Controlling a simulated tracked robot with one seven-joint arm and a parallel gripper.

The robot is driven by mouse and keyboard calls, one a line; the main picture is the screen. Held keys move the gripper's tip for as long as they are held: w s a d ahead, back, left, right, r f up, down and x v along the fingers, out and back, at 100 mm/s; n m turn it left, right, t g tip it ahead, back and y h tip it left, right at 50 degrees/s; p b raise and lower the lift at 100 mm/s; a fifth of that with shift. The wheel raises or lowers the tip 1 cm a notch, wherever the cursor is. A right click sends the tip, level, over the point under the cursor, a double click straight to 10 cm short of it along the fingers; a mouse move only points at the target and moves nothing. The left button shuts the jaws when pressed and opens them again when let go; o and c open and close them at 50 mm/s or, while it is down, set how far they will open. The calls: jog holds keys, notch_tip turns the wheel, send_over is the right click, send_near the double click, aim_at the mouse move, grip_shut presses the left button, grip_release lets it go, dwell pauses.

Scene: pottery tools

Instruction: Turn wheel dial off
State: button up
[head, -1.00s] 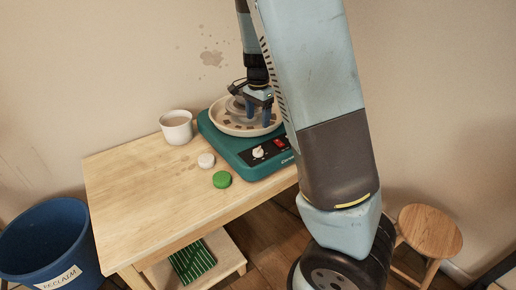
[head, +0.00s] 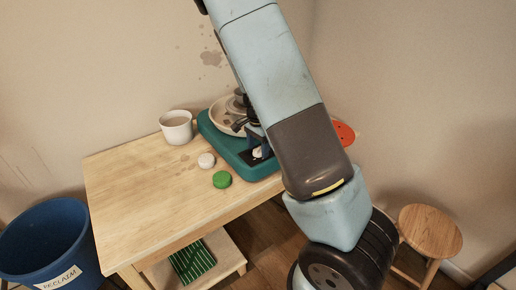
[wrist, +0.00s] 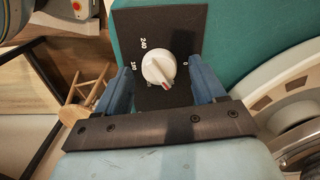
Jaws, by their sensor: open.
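The teal pottery wheel (head: 215,131) stands on the wooden table, with a pale round pan (head: 222,117) on top. Its white dial (wrist: 158,68) sits on a black panel (wrist: 184,25) with the marks 0, 240 and 180. A small red mark on the dial points down and slightly right in the wrist view, not at the 0. My gripper (wrist: 160,68) is open, with one blue finger on each side of the dial and visible gaps. In the head view the dial (head: 258,153) shows just below my gripper; my arm hides the wheel's right side.
A white mug (head: 176,128), a small white round piece (head: 206,160) and a green round piece (head: 222,180) are on the table (head: 135,190). A red disc (head: 343,132) shows right of my arm. A blue bucket (head: 45,240) and a stool (head: 430,230) stand on the floor.

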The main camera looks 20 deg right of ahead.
jog(key=shift+f, duration=0.3)
jog(key=shift+c, duration=0.3)
jog(key=c, duration=1)
jog(key=shift+r+n, duration=0.1)
jog(key=shift+n, duration=0.2)
jog(key=n, duration=0.5)
jog(key=shift+n, duration=0.3)
jog(key=n, duration=0.5)
jog(key=shift+n, duration=0.3)
jog(key=o, duration=1.1)
jog(key=shift+c, duration=0.2)
